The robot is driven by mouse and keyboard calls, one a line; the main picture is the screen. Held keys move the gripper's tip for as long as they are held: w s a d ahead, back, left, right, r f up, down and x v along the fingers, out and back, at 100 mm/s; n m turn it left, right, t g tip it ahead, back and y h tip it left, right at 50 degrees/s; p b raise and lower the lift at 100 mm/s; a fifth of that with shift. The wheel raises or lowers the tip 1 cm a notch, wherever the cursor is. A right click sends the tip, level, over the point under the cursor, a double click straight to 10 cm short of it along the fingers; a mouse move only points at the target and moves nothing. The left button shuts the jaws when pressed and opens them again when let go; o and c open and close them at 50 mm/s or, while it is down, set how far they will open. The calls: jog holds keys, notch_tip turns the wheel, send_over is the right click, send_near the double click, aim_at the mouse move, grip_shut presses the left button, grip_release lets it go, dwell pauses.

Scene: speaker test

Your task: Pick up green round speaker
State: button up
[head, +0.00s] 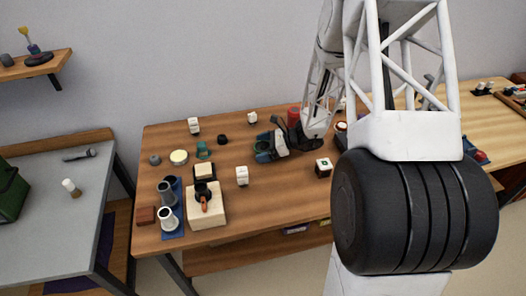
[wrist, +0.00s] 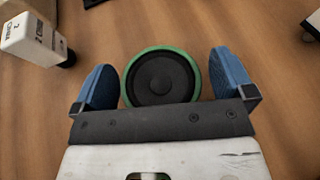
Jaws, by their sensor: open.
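The green round speaker (wrist: 160,76) shows in the wrist view as a dark cone with a green rim, face toward the camera. It lies on the wooden table between the two blue fingers of my gripper (wrist: 163,84). The fingers are wide apart, with a gap visible on each side of the speaker. The speaker's lower edge is hidden behind my gripper's dark front bar. In the head view my gripper (head: 272,142) is low over the middle of the table, and I cannot make out the speaker there.
A white block (wrist: 32,38) with printing lies at the upper left of the wrist view. In the head view, white cubes (head: 242,175) (head: 324,167) stand near my gripper. The front middle of the table (head: 270,205) is clear.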

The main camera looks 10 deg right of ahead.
aim_at(263, 147)
jog(key=shift+c, duration=0.5)
jog(key=c, duration=1.1)
jog(key=shift+o, duration=0.2)
jog(key=shift+r, duration=0.2)
jog(key=shift+r, duration=0.85)
jog(key=shift+s+r, duration=0.25)
jog(key=shift+r, duration=0.55)
jog(key=s, duration=0.5)
jog(key=s+r, duration=0.1)
jog(key=s, duration=0.9)
jog(key=shift+s+r, duration=0.15)
jog(key=shift+s, duration=0.05)
